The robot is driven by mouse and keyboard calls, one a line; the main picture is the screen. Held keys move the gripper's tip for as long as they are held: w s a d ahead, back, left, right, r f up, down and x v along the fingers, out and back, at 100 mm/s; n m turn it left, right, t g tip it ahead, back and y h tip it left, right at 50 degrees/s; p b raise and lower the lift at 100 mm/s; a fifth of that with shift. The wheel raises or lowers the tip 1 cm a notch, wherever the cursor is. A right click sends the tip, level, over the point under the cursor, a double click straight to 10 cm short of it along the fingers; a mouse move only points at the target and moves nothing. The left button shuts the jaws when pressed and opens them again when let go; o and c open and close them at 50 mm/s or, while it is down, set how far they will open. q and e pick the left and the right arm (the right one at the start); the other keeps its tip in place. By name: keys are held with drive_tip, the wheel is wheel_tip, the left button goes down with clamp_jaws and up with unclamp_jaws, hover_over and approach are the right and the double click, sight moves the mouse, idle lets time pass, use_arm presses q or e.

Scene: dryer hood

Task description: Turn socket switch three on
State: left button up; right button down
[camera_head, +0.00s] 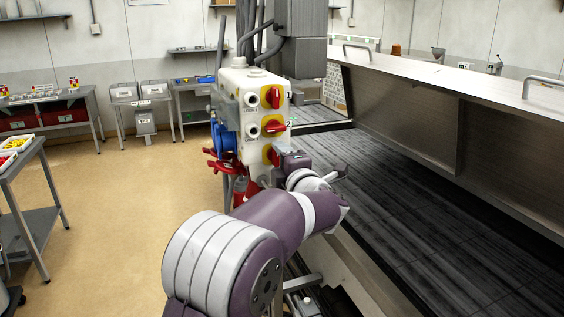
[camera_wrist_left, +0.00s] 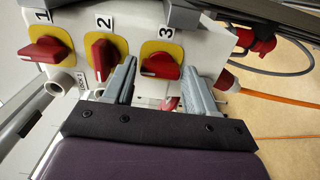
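Socket switch three is a red rotary knob on a yellow plate (camera_head: 266,154), lowest of three on the white socket box (camera_head: 238,92). My left gripper (camera_head: 281,158) is right in front of it and hides part of it. In the left wrist view, the red knob (camera_wrist_left: 160,66) under the label "3" lies between the two fingers of my left gripper (camera_wrist_left: 161,88). The fingers are open, with a gap visible on each side of the knob. Its handle runs crosswise in that view, like switch one's; switch two's is turned about a quarter from it. My right gripper is out of view.
Switch one (camera_head: 272,97) and switch two (camera_head: 274,127) sit above switch three. Red plugs (camera_head: 222,163) and a blue part (camera_head: 224,138) are on the box's left side. A steel hood counter (camera_head: 400,100) stands right. Tables (camera_head: 40,190) stand left, with open floor between.

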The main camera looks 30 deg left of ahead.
use_arm(q)
drive_tip(key=shift+o, duration=0.9)
drive_tip(key=shift+a+f, duration=0.1)
drive_tip(key=shift+a, duration=0.1)
drive_tip(key=shift+d, duration=0.1)
drive_tip(key=b+v, duration=0.4)
drive_tip(key=v, duration=0.8)
drive_tip(key=shift+s+b, duration=0.2)
drive_tip(key=shift+b, duration=0.15)
drive_tip(key=shift+d, duration=0.15)
